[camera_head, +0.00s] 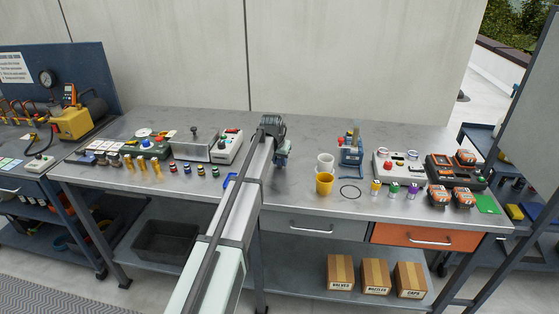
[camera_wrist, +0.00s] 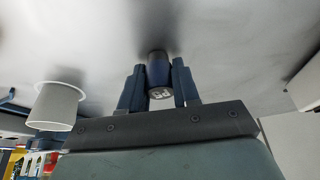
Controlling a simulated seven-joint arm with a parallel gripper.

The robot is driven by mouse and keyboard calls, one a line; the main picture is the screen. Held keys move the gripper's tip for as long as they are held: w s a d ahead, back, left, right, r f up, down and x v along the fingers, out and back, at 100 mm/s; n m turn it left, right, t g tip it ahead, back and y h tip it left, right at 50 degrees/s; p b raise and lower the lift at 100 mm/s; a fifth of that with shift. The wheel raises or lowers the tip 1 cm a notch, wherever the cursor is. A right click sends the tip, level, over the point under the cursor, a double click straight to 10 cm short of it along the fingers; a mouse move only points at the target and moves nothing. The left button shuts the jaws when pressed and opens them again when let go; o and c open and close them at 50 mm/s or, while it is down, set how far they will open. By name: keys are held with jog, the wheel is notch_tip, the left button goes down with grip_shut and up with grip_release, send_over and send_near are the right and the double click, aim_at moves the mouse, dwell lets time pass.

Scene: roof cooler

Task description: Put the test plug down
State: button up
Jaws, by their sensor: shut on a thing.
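The test plug (camera_wrist: 158,70) is a small dark blue, round piece with a pale marked end. It sits between the two fingers of my gripper (camera_wrist: 159,88) in the wrist view, and the fingers are shut on it. In the head view my gripper (camera_head: 282,158) is over the middle of the grey workbench top (camera_head: 300,190); the plug is too small to make out there. The grey bench surface fills the wrist view behind the plug, with a dark shadow close to it. I cannot tell whether the plug touches the bench.
A grey-white box (camera_head: 227,147) stands to the left. Bench behind my gripper looks clear.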

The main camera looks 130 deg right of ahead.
jog(key=o, duration=1.1)
jog(key=shift+f, duration=0.1)
jog(key=shift+c, duration=0.2)
jog(key=v, duration=1.1)
jog(key=shift+o, duration=0.3)
jog(key=shift+w+a+r, duration=0.15)
jog(key=shift+w+r, duration=0.05)
jog(key=shift+r, duration=0.4)
